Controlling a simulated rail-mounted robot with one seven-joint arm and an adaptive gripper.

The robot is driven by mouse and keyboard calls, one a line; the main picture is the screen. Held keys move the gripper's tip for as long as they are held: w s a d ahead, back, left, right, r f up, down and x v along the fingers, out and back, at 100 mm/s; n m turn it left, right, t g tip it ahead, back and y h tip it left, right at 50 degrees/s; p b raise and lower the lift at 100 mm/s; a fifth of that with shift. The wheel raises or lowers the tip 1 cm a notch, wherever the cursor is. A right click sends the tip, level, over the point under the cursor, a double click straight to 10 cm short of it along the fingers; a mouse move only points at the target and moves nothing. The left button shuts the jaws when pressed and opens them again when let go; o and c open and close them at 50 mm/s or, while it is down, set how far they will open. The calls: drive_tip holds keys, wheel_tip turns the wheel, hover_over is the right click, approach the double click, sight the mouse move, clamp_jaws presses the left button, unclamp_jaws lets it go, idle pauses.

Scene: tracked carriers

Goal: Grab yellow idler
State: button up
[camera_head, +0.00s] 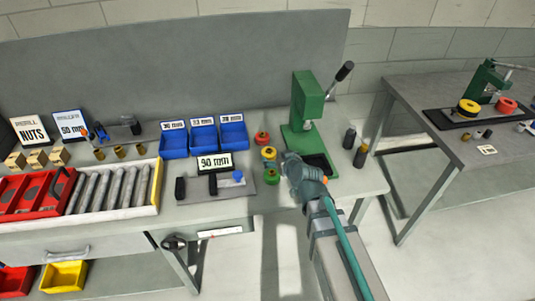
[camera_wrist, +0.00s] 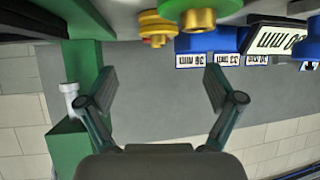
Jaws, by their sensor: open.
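A yellow idler (camera_head: 268,153) stands on the bench just left of my gripper (camera_head: 287,160), between a red idler (camera_head: 262,138) behind it and a greenish roller (camera_head: 271,168) in front. In the wrist view, which looks upside down, a yellow idler (camera_wrist: 156,22) is at the top, beyond the fingertips. A green roller with a gold hub (camera_wrist: 200,17) is right of it, cut off by the top edge. My gripper also shows there (camera_wrist: 160,78), with its fingers apart and nothing between them. Another yellow idler (camera_head: 468,106) lies on the right table's black tray.
A green press (camera_head: 308,103) stands behind my gripper; its green frame (camera_wrist: 87,60) is close to the left finger in the wrist view. Blue bins (camera_head: 204,138), a 90 mm sign (camera_head: 214,163) and two dark bottles (camera_head: 360,155) stand around. The bench front edge is near.

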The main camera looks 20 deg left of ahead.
sight(270, 151)
drive_tip(key=x, duration=0.3)
drive_tip(key=shift+r+p, duration=0.1)
drive_tip(key=shift+p, duration=0.25)
drive_tip(key=p+x, duration=0.2)
drive_tip(key=x, duration=0.2)
drive_tip(key=shift+w+a+p, duration=0.1)
drive_tip(key=shift+w+p, duration=0.15)
drive_tip(key=shift+p, duration=0.15)
drive_tip(key=shift+w+a+f, duration=0.25)
drive_tip(key=c, duration=1.6)
